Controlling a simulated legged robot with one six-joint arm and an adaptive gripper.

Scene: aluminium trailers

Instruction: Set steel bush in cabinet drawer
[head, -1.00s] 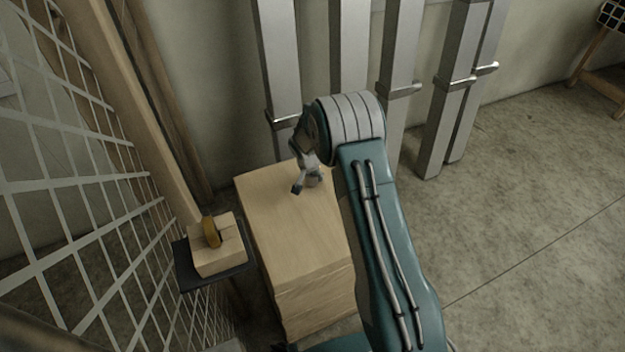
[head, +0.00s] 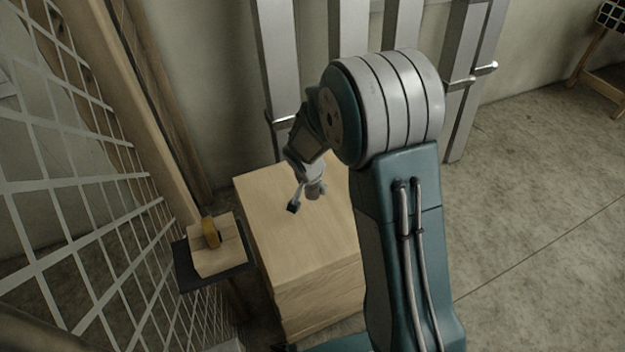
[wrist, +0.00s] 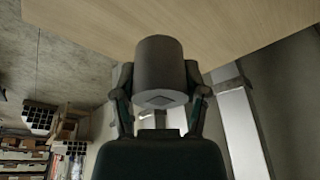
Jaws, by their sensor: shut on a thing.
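The steel bush (wrist: 160,68) is a grey cylinder between my gripper's two fingers (wrist: 160,92) in the wrist view. My gripper is shut on it. In the head view the bush (head: 315,189) shows small beside my gripper (head: 304,196), over the top of the light wooden cabinet (head: 282,215). I cannot tell the exact gap between the bush and the cabinet top. Drawer fronts show on the cabinet's near side (head: 318,298); no drawer is clearly open.
A wooden block with a yellow-brown piece (head: 211,233) sits on a small dark shelf (head: 196,277) left of the cabinet. A white wire mesh (head: 75,190) stands at the far left. Metal posts (head: 280,70) lean on the wall behind. The floor at right is clear.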

